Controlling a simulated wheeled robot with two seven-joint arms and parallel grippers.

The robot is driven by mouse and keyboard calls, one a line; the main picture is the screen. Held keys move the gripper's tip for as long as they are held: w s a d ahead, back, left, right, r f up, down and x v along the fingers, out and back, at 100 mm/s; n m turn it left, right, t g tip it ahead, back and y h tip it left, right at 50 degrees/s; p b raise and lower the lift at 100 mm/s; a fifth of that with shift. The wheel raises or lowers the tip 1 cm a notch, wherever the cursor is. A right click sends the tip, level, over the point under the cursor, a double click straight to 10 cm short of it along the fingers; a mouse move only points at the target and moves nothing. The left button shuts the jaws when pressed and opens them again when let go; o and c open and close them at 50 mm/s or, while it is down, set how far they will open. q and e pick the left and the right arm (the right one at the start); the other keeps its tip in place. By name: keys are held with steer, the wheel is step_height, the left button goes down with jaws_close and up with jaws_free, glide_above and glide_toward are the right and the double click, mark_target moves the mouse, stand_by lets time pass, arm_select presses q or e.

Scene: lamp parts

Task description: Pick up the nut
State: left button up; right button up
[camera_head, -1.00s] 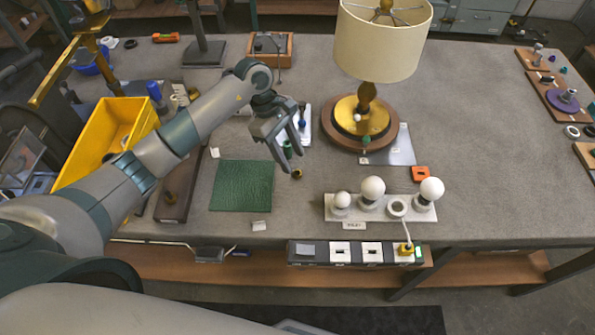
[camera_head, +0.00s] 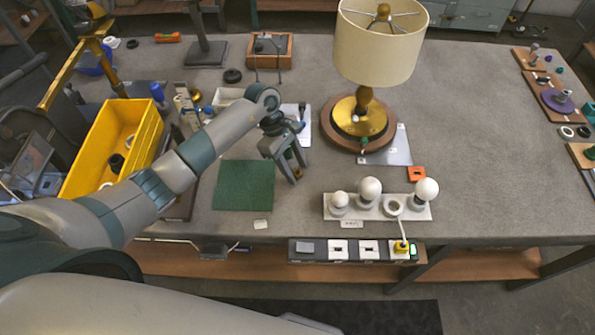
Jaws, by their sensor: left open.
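My left gripper (camera_head: 297,173) is open and points down at the grey table, just right of the green mat (camera_head: 245,186). Its fingertips are low, close to the table surface. The small brass nut is mostly or wholly hidden by the fingers; I cannot tell whether they touch it. The lamp (camera_head: 364,115), with a cream shade and a brass and wood base, stands upright behind and to the right. My right gripper is not in view.
A white holder (camera_head: 353,211) with bulbs stands right of the gripper, and a power strip (camera_head: 318,248) lies along the front edge. A yellow bin (camera_head: 82,172) is at left. The table right of the lamp is largely clear.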

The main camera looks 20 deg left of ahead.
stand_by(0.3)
arm_select(q)
jaws_close()
steer(key=shift+r, duration=0.1)
steer(key=shift+r+b, duration=0.8)
steer(key=shift+r, duration=0.05)
steer(key=shift+s+d+r+b, duration=0.1)
steer(key=shift+d+r+b, duration=0.1)
steer(key=shift+r+b, duration=0.3)
steer(key=shift+s+d+r+b, duration=0.1)
steer(key=shift+d+r+b, duration=0.15)
steer(key=shift+r, duration=0.45)
steer(key=s+d+r+b, duration=0.4)
steer(key=d+r, duration=0.2)
steer(key=d, duration=0.3)
steer(key=shift+s+d+r, duration=0.2)
steer(key=shift+d+r, duration=0.2)
steer(key=shift+a+b, duration=0.1)
steer(key=shift+b, duration=0.2)
